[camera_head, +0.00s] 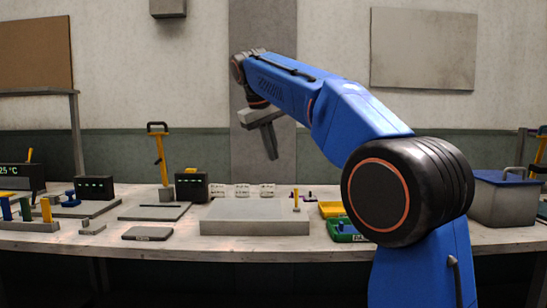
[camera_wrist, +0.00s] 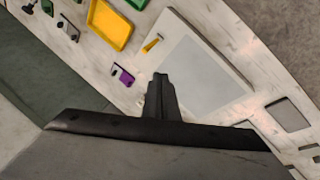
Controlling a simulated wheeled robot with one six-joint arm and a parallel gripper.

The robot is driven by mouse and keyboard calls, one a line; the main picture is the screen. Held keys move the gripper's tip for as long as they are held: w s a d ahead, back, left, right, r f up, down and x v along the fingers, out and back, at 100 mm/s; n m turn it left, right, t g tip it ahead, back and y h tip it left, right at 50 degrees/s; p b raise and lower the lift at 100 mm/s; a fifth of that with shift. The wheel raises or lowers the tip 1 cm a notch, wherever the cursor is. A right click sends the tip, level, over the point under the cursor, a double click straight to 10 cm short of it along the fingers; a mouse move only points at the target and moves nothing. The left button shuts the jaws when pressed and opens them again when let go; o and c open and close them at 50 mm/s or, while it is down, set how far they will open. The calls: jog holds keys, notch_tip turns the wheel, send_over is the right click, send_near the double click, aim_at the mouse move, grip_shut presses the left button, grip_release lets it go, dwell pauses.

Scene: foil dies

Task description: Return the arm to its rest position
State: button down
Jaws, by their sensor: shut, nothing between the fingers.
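My blue arm reaches up and to the left across the head view, with its wrist bent downward. My gripper (camera_head: 272,156) points down, well above the bench (camera_head: 340,245) and behind the pale slab in the picture. It is shut and holds nothing. In the wrist view my gripper (camera_wrist: 160,76) shows as dark fingers closed together, with the pale slab (camera_wrist: 190,70) below it. The fingers touch nothing.
The pale slab (camera_head: 254,227) lies mid-bench, with small white blocks (camera_head: 241,190) behind it. Yellow (camera_head: 331,210) and green (camera_head: 345,236) trays lie right of it. A grey-blue lidded box (camera_head: 503,205) stands farther right. Black display units (camera_head: 94,188) stand left. The air around my gripper is clear.

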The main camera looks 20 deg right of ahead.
jog(key=shift+s, duration=0.15)
jog(key=s+d+f+y, duration=0.1)
jog(key=s+d+f, duration=0.2)
jog(key=s+f, duration=0.55)
jog(key=s+d+f+y, duration=0.15)
jog(key=s+f, duration=0.35)
jog(key=s, duration=0.6)
jog(key=s+d+f+m+t+y, duration=0.1)
jog(key=s+f+m, duration=0.1)
jog(key=s+f, duration=1.8)
notch_tip(320, 180, down, 5)
jog(key=shift+s+d+r+m+t, duration=0.15)
jog(key=shift+s+r+m+t, duration=0.05)
jog(key=shift+s+m+t, duration=0.1)
